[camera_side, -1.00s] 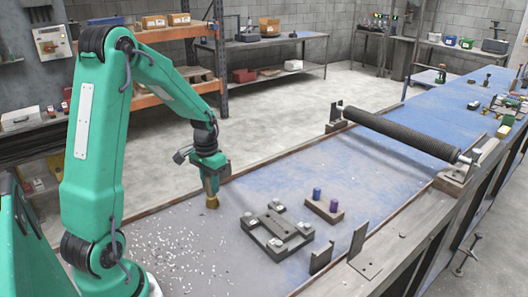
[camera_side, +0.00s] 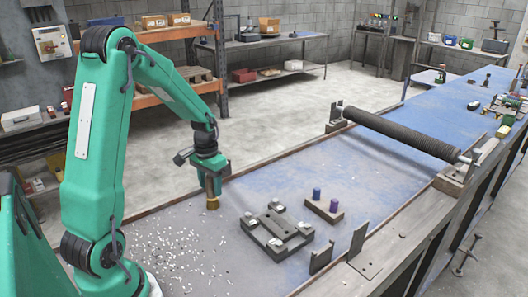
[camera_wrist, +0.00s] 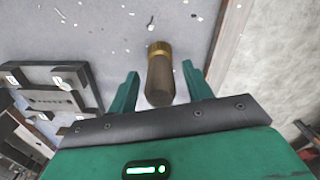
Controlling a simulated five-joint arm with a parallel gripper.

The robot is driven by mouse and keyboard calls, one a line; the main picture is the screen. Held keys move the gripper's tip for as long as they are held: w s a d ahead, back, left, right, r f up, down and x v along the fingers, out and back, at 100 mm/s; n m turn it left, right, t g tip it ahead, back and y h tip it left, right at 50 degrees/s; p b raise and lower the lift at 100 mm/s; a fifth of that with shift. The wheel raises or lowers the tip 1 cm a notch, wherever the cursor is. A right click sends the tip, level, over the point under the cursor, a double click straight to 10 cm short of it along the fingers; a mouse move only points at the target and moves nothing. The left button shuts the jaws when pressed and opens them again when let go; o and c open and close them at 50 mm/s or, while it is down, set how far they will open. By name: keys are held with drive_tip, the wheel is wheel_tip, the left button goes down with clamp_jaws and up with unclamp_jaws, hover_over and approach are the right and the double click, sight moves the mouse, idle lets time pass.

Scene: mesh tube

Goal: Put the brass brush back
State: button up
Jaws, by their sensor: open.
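The brass brush (camera_wrist: 160,78) has a brown cylindrical handle and a brass-coloured band at its far end. In the wrist view it lies between the two green fingers of my gripper (camera_wrist: 160,72), with a gap on each side. In the side view my gripper (camera_side: 212,192) points down over the bench near its far left edge, and the brush's brass-coloured end (camera_side: 212,204) shows just below the fingers. The fingers are open. I cannot tell whether the brush touches the bench.
A dark metal fixture (camera_side: 277,231) sits right of my gripper. Beyond it is a wooden block (camera_side: 323,213) with a blue peg (camera_side: 317,193) and a purple peg (camera_side: 334,206). Upright plates stand at the front edge.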

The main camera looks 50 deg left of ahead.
wheel_tip(320, 180, up, 12)
drive_tip(key=shift+r, duration=0.1)
idle(0.6)
idle(0.4)
drive_tip(key=s+d+r+m+t, duration=0.1)
drive_tip(key=s+d+r+t, duration=0.1)
drive_tip(key=d, duration=0.4)
drive_tip(key=s+d+r+m+t, duration=0.1)
drive_tip(key=s+d+r, duration=0.1)
drive_tip(key=s+d, duration=0.3)
drive_tip(key=s+d+r+m+t, duration=0.1)
drive_tip(key=s+d, duration=0.3)
drive_tip(key=d, duration=0.5)
drive_tip(key=shift+r+t, duration=0.75)
drive_tip(key=shift+t, duration=0.05)
